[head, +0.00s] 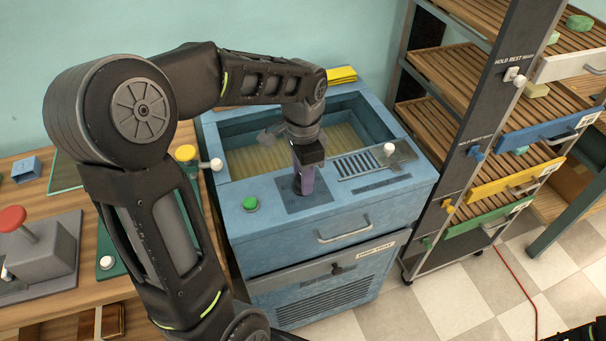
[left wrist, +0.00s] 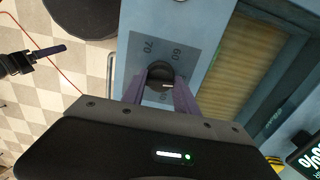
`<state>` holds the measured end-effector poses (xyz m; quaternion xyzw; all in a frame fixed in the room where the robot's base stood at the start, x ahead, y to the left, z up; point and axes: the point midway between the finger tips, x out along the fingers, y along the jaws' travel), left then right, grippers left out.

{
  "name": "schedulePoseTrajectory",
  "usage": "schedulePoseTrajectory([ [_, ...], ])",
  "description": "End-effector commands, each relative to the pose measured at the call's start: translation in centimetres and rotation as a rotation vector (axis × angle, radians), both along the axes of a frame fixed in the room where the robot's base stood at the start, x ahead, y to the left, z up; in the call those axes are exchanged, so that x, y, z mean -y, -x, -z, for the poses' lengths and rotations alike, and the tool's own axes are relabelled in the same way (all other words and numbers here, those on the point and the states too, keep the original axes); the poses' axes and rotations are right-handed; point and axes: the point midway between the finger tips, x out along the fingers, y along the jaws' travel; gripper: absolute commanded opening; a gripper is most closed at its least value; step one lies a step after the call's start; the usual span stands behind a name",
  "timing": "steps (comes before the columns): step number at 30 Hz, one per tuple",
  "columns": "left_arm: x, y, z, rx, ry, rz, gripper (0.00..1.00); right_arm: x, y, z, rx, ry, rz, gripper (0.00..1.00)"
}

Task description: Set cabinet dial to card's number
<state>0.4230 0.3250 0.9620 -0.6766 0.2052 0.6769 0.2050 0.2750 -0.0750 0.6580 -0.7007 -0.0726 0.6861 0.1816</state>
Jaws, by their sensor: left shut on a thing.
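The blue cabinet (head: 340,228) stands in the middle of the head view. My left gripper (head: 303,188) points down onto the grey dial plate on its top, and its purple fingers hide the dial there. In the left wrist view, the black dial (left wrist: 160,74) sits between the fingers of my left gripper (left wrist: 159,90), shut on it. Printed 70 and 60 show beside the dial; another number is partly hidden. A dark panel with white figures (left wrist: 310,162) is cut off at the lower right; I cannot tell if it is the card. My right gripper (left wrist: 48,53) appears at the left, apart from the cabinet.
A green button (head: 250,204) and a white knob (head: 389,149) are on the cabinet top. A wooden bench with a red-knobbed lever (head: 12,218) stands left. A slatted rack with coloured drawer fronts (head: 500,178) stands right. Checkered floor is open in front.

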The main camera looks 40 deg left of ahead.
Motion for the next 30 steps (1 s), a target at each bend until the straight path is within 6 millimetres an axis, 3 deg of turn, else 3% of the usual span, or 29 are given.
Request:
schedulePoseTrajectory([
  [9,-0.01,-0.1,-0.09,0.004,0.0,0.131,0.0,0.01,0.02,-0.11,0.0,0.001,0.0,1.0],
  [23,-0.01,-0.11,-0.09,0.003,0.0,0.15,0.0,0.01,0.03,-0.11,-0.001,0.0,0.0,1.0],
  [24,-0.01,-0.11,-0.08,0.003,0.0,0.15,0.37,0.01,0.02,-0.11,-0.001,0.0,0.0,1.0],
  [30,-0.01,-0.06,-0.05,0.001,0.0,0.15,0.53,0.01,0.02,-0.11,0.0,0.0,0.0,1.0],
])
